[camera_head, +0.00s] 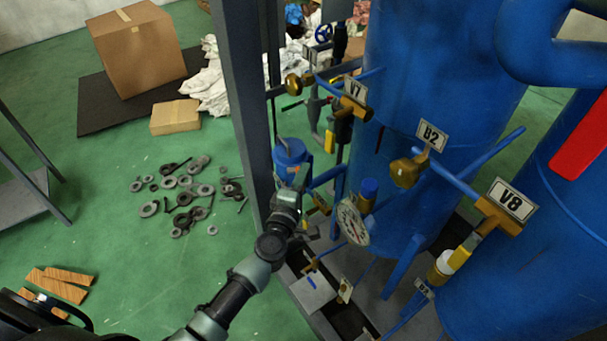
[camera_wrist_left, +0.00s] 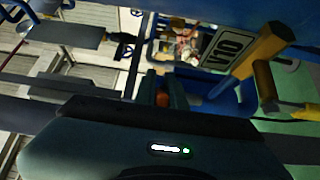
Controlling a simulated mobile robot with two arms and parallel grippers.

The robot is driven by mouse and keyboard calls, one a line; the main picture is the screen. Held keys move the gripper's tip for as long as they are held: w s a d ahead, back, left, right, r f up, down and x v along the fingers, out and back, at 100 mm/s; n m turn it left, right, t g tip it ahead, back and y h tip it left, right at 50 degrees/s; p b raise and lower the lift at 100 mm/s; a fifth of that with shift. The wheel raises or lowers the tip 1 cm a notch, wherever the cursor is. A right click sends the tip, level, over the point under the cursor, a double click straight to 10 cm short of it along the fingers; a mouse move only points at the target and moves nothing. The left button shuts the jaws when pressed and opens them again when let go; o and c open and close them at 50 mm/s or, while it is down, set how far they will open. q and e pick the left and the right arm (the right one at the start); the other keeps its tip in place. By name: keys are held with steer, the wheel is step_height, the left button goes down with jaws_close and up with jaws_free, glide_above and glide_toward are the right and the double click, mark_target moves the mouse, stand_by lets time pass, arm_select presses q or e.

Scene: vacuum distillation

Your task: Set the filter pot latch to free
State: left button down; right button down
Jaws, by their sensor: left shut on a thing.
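The blue filter pot (camera_head: 293,155) appears to be the short blue vessel beside the dark grey frame post. My left arm comes up from the bottom, and my left gripper (camera_head: 290,192) is at the near side of this pot, below its top. In the left wrist view the fingers (camera_wrist_left: 162,85) are shut on a small orange-brown piece (camera_wrist_left: 162,97), which seems to be the latch. The gripper body hides most of it, so its setting cannot be read. My right gripper is not in view.
A dark grey post (camera_head: 247,110) stands close left of the gripper. A pressure gauge (camera_head: 352,222) and a blue tank (camera_head: 430,90) are to the right. A V10 tag (camera_wrist_left: 228,50) hangs near the gripper. Loose washers (camera_head: 183,200) lie on the green floor.

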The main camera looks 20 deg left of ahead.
arm_select(q)
steer(key=shift+f, duration=0.1)
stand_by(0.6)
steer(key=shift+w+d+n+y+p, duration=0.1)
steer(key=shift+n+y+p, duration=0.35)
steer(key=shift+y, duration=0.45)
steer(key=c, duration=1.5)
jaws_free()
steer(key=s, duration=0.7)
steer(key=shift+s+d, duration=0.35)
steer(key=shift+s, duration=0.05)
